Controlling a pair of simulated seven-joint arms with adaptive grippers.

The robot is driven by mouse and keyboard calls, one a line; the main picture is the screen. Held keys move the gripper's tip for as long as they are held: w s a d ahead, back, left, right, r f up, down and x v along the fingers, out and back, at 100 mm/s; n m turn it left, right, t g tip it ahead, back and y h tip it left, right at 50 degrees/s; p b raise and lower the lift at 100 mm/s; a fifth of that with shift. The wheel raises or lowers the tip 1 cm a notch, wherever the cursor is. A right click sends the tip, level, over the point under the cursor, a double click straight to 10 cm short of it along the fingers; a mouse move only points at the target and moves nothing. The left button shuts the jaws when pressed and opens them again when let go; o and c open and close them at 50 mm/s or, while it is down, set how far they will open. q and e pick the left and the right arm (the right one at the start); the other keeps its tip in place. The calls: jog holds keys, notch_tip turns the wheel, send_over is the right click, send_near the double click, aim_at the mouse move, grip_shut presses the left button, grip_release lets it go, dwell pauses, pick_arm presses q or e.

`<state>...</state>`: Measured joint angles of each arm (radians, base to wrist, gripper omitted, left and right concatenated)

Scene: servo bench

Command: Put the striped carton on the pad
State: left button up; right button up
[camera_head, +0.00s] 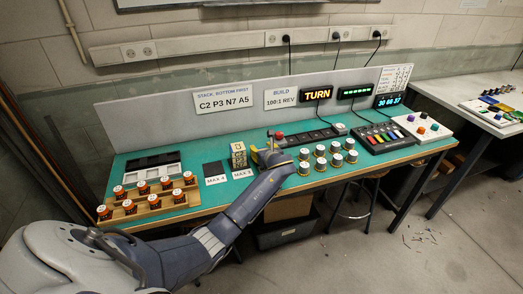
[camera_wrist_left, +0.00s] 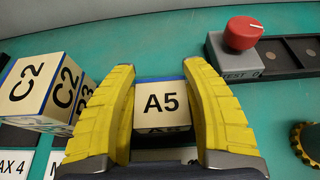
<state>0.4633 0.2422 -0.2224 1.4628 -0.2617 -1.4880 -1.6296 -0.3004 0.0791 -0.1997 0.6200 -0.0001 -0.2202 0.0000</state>
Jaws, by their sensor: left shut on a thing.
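I see no striped carton in either view. My left gripper (camera_head: 266,153) is shut on a cream block marked A5 (camera_wrist_left: 161,103), which sits between the yellow fingers in the left wrist view. In the head view the gripper largely hides this block. Just left of it is a pile of lettered blocks (camera_head: 238,154); in the wrist view a block marked C2 (camera_wrist_left: 32,88) shows there, with part of another label beside it. A dark square pad (camera_head: 213,168) with a MAX 4 card lies left of the pile, bare. My right gripper is not in view.
Several white-lidded jars (camera_head: 320,150) stand right of my gripper. A red knob (camera_wrist_left: 243,33) on a grey test box is close behind. Green bench shows between.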

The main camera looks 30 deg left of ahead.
pick_arm(q)
jog(key=shift+f, duration=0.1)
jog(key=o, duration=1.1)
jog(key=shift+o, duration=0.2)
jog(key=v, duration=1.2)
jog(key=shift+d, duration=0.1)
